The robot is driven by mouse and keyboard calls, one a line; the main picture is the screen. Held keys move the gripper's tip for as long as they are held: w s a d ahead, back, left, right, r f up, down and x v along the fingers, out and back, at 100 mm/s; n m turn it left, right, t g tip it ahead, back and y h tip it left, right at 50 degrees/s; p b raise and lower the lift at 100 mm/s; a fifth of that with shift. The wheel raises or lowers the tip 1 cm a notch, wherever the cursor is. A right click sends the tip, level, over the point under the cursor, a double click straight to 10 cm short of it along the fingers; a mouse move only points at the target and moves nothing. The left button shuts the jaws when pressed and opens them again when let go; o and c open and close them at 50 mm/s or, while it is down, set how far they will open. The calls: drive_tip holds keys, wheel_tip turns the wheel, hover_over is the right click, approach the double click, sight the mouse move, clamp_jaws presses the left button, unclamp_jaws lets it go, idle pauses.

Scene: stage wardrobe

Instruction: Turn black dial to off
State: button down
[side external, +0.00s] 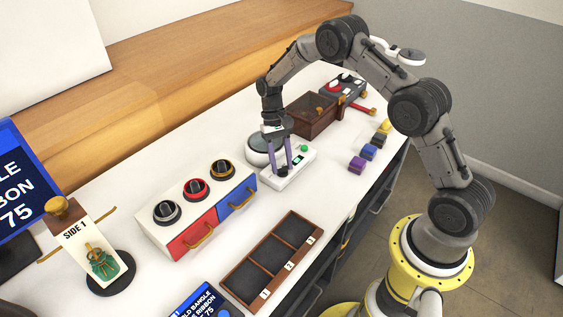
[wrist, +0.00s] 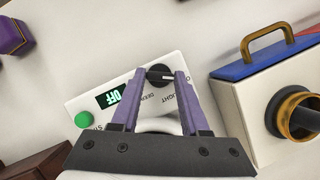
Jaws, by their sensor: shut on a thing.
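The black dial (wrist: 159,76) sits on a white control box (wrist: 90,97), with a light pointer line across its top. In the side external view the box (side external: 300,169) stands on the white counter beside a round white device. My gripper (wrist: 160,73) points down at the box with its purple fingers shut on the dial, one on each side. The fingers also show in the side external view (side external: 285,168), where they partly hide the dial.
A white unit with three round knobs (side external: 195,189) and red and blue drawers (side external: 237,197) stands left of the box.

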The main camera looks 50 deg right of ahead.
drive_tip(key=shift+r, duration=0.1)
drive_tip(key=shift+c, duration=2)
unclamp_jaws()
drive_tip(key=v, duration=1.3)
drive_tip(key=shift+r, duration=0.35)
drive_tip(key=shift+w, duration=0.1)
